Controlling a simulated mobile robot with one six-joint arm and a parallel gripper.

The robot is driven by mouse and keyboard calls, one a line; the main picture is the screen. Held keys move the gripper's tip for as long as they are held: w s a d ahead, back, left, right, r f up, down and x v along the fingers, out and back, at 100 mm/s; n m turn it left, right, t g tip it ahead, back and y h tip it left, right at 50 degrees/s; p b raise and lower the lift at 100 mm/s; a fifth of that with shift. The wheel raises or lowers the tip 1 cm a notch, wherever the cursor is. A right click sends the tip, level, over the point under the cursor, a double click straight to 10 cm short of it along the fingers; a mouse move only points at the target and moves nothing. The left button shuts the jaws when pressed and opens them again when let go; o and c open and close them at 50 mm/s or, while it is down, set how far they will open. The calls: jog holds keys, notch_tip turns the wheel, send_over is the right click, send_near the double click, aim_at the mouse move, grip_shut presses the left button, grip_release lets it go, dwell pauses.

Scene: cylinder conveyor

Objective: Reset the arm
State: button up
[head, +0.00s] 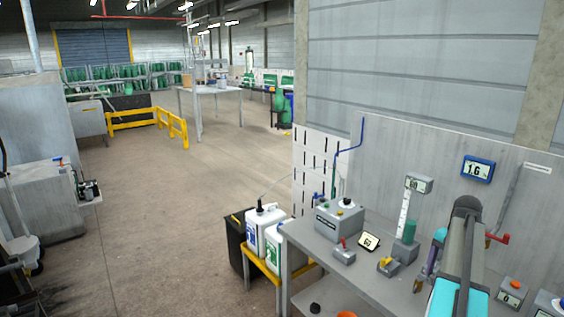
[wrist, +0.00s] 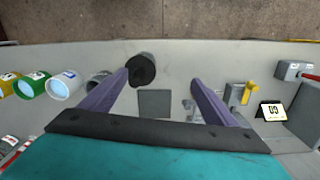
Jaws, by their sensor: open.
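My gripper (wrist: 157,82) has two purple fingers spread wide apart with nothing between them. It hangs above a grey workbench (wrist: 180,60). A dark round-topped cylinder (wrist: 142,68) stands by the left fingertip; I cannot tell whether they touch. A grey square plate (wrist: 154,103) on the bench shows between the fingers. In the head view my arm (head: 462,245) reaches over the bench at the right, with its cyan part low in the picture and a purple finger beside it.
Yellow, green and white cylinders (wrist: 62,85) lie left of the gripper. A yellow lever (wrist: 248,92) and small display (wrist: 270,110) are to its right. In the head view, a grey box (head: 338,219) stands on the bench and jerrycans (head: 264,232) beside it. Open floor (head: 170,220) lies left.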

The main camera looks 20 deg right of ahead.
jog(key=w+a+f+n+g+b, duration=0.1)
jog(key=w+a+f, duration=0.2)
jog(key=a+f, duration=0.3)
jog(key=w+a+f+n+y+b, duration=0.1)
jog(key=w+a+f, duration=0.1)
jog(key=a+f, duration=0.35)
jog(key=w+a+f+n+g+b, duration=0.1)
jog(key=w+a+f, duration=0.2)
jog(key=a+f, duration=0.3)
jog(key=s+a+f+n+g+b, duration=0.1)
jog(key=a+f+n+g+b, duration=0.15)
jog(key=a+f, duration=1.3)
jog(key=s+a+f+n+g+h+b, duration=0.1)
jog(key=s+a+f+n+b, duration=0.5)
jog(key=s+a+f, duration=1.6)
jog(key=shift+s+f+n, duration=0.65)
jog(key=shift+f+n, duration=0.8)
jog(key=shift+n, duration=1)
